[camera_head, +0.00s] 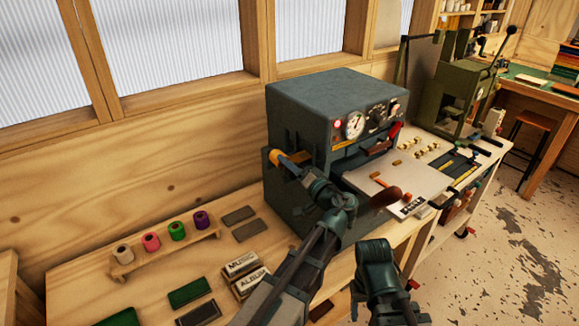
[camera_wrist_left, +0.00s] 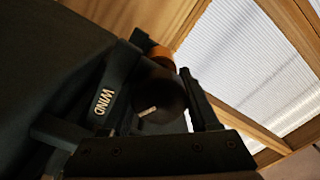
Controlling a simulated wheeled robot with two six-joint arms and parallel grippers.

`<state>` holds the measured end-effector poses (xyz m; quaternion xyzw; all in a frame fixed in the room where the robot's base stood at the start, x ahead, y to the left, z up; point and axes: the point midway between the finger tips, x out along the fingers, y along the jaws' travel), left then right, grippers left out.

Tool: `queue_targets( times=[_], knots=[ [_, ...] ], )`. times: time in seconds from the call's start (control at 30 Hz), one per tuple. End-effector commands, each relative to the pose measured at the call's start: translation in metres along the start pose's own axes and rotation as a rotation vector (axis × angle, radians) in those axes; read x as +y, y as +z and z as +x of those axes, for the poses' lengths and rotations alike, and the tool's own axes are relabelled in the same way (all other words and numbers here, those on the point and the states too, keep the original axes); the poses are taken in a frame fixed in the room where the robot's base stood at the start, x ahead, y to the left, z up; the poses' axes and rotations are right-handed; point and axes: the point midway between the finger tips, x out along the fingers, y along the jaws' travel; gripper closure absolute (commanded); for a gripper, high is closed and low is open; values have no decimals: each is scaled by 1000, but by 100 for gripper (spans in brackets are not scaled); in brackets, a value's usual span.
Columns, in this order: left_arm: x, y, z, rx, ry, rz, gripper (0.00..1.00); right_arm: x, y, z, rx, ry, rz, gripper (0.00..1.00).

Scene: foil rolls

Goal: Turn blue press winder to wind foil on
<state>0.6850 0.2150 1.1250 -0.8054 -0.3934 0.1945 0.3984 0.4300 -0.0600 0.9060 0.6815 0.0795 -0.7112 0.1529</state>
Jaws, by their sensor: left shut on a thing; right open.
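The blue press (camera_head: 330,115) stands on the wooden bench against the wall, with a gauge, knobs and a red light on its front. An orange-gold foil roll (camera_head: 290,157) sits on its left side. My left gripper (camera_head: 308,175) is at that side, shut on the dark round winder knob. In the left wrist view the winder knob (camera_wrist_left: 158,95) with a pale mark lies between the fingers, beside a "WIND" label (camera_wrist_left: 103,101). The orange roll (camera_wrist_left: 160,56) shows behind it. My right gripper (camera_head: 376,252) is low in front of the bench, its fingertips not clearly seen.
A wooden rack holds several foil rolls (camera_head: 177,231) at the left of the bench. Type blocks (camera_head: 247,277) lie near the bench front. A green press (camera_head: 465,95) stands farther right. The floor (camera_head: 520,235) at right is clear.

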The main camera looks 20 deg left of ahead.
Motion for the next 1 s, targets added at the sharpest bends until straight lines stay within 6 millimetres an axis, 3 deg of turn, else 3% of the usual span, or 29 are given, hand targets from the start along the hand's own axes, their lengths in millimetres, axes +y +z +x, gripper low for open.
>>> queue_targets(
  times=[0.77,0.8,0.93,1.0],
  knots=[
    [1,2,-1,-5,4,91,95,0,0,1,0,0,0,40],
    [1,2,-1,-5,3,91,34,0,0,1,0,0,0,40],
    [1,3,-1,-6,3,90,10,0,0,1,0,0,0,40],
    [1,3,-1,-6,4,89,9,0,0,1,0,0,0,40]
  ],
)
